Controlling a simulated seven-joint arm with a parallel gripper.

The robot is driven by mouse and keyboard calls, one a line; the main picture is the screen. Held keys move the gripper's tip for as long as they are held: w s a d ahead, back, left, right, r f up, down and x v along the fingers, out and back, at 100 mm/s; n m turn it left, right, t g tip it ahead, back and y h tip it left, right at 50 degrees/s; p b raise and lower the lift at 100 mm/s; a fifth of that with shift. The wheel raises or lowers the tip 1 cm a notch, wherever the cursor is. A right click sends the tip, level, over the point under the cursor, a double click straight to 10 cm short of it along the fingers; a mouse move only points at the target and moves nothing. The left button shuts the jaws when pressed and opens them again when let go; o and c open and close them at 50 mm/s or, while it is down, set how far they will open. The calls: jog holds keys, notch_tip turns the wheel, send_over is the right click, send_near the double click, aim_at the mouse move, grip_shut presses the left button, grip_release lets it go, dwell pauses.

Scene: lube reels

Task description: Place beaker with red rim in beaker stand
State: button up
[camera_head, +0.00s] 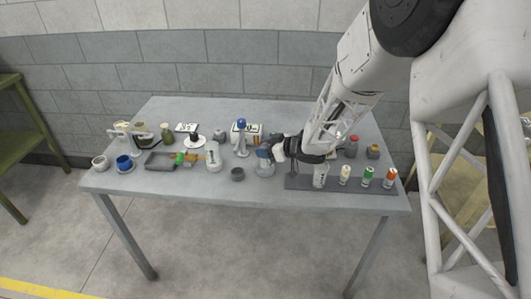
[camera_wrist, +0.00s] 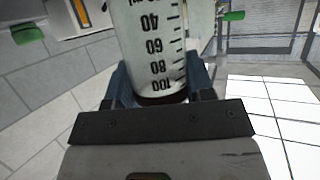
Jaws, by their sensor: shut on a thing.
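My gripper (camera_head: 264,152) is over the front middle of the table, to the left of the dark mat. In the wrist view its blue-grey fingers (camera_wrist: 160,85) are shut on a clear beaker (camera_wrist: 155,45) with black graduations. A dark reddish-brown band shows at the beaker's end near the gripper. In the head view the held beaker (camera_head: 265,169) shows just below the fingers, low over or touching the table; I cannot tell which. I cannot clearly make out which item is the beaker stand.
A dark mat (camera_head: 300,184) at the right front holds a clear graduated container (camera_head: 320,176) and small bottles with white, green and orange caps (camera_head: 367,176). A dark grey cup (camera_head: 237,174) and a white container (camera_head: 213,156) stand left of my gripper. A grey tray (camera_head: 160,162) is farther left.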

jog(key=shift+f, duration=0.95)
jog(key=shift+f, duration=0.15)
jog(key=o, duration=0.9)
jog(key=shift+r, duration=0.2)
jog(key=v, duration=1.2)
jog(key=shift+w, duration=0.1)
